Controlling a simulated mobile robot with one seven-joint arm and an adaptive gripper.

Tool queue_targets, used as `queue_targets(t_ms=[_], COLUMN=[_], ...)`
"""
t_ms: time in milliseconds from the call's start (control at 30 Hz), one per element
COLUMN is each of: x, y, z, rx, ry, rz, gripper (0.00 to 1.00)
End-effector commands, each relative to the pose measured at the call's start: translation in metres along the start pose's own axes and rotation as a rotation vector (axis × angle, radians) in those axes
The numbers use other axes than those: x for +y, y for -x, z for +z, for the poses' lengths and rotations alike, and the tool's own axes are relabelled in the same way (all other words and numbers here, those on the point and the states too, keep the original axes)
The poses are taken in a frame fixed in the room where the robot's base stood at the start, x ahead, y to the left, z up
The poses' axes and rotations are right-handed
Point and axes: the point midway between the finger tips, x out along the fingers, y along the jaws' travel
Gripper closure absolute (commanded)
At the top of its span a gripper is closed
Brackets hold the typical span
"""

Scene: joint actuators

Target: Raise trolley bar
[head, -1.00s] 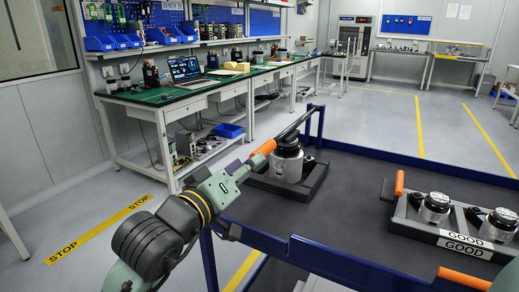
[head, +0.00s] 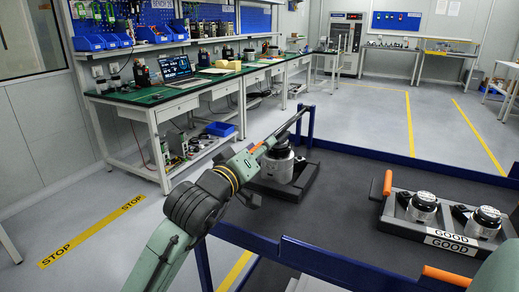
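The trolley bar (head: 289,122) is a thin dark bar that slants from the blue corner post (head: 311,122) down toward my arm. A sliver of orange handle (head: 256,147) shows at its near end. My gripper (head: 249,154) is at this handle and overlaps it in the picture. Its fingers are too small and too hidden to tell whether they are shut on the handle. A silver actuator with a black top (head: 278,164) stands in a dark tray just behind and below my gripper.
The trolley has blue rails (head: 340,262) and a dark bed (head: 335,212). On its right, a tray labelled GOOD holds two silver actuators (head: 422,207) (head: 484,222) and has orange handles (head: 388,183). A green-topped workbench (head: 150,97) stands at left. The floor behind is clear.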

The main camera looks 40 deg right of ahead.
Motion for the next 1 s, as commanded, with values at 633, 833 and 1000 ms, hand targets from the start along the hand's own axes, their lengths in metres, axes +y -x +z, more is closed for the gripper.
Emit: queue_targets(t_ms=[633,833,1000], x=[0.0000,0.0000,0.0000], y=[0.0004,0.0004,0.0004], z=[0.0000,0.0000,0.0000], rx=[0.000,0.000,0.000], ry=[0.000,0.000,0.001], rz=[0.000,0.000,0.000], gripper=[1.00,1.00,1.00])
